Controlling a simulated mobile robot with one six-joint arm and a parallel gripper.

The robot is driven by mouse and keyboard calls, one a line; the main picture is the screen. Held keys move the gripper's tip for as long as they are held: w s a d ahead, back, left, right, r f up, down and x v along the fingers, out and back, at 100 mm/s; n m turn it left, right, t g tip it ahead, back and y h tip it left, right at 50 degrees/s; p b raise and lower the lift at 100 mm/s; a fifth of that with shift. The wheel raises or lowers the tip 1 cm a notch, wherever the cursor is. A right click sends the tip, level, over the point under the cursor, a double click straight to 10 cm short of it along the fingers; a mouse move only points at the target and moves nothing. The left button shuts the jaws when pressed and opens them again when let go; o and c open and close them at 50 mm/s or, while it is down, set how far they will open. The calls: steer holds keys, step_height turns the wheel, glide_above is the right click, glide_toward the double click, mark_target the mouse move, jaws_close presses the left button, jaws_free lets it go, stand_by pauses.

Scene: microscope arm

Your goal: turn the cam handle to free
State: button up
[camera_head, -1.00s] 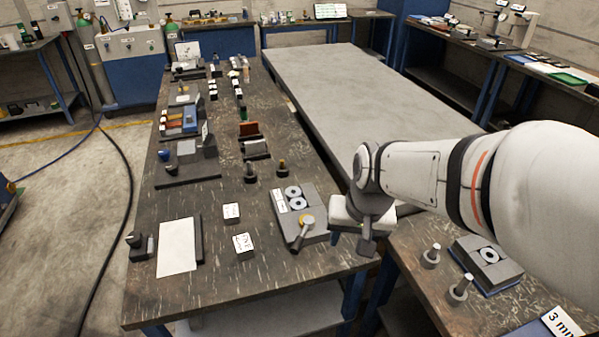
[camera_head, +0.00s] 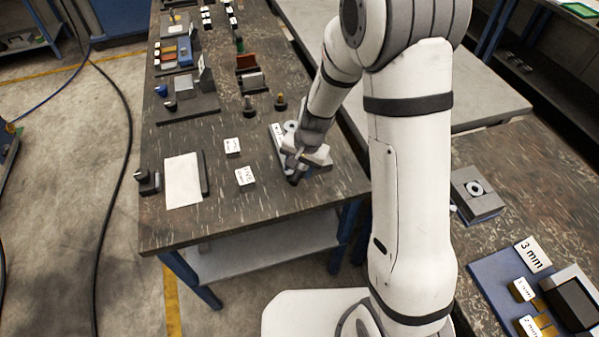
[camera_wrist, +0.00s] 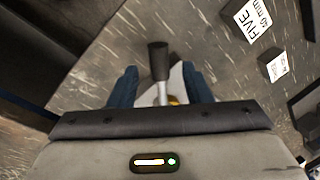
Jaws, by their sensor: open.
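The cam handle (camera_wrist: 158,62) shows in the wrist view as a dark knob on a short metal shaft, with a bit of its brass pivot near my gripper body. My gripper (camera_wrist: 161,78) is open, with one blue finger on each side of the shaft; I cannot tell whether either finger touches it. A pale ring on the fixture shows just beyond my gripper.
Two labelled blocks (camera_head: 245,177) (camera_head: 232,146) lie left of the fixture. A white sheet (camera_head: 183,180) lies farther left. Two dark knobbed posts (camera_head: 281,103) (camera_head: 249,106) stand behind. The front table strip is clear. A second bench (camera_head: 520,215) is at right.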

mark_target(296, 176)
steer(key=shift+w+a+f, duration=0.1)
steer(key=shift+a+f, duration=0.05)
steer(key=shift+f, duration=0.7)
steer(key=shift+a+f, duration=0.15)
steer(key=shift+f, duration=0.7)
jaws_close()
steer(key=shift+d, duration=0.15)
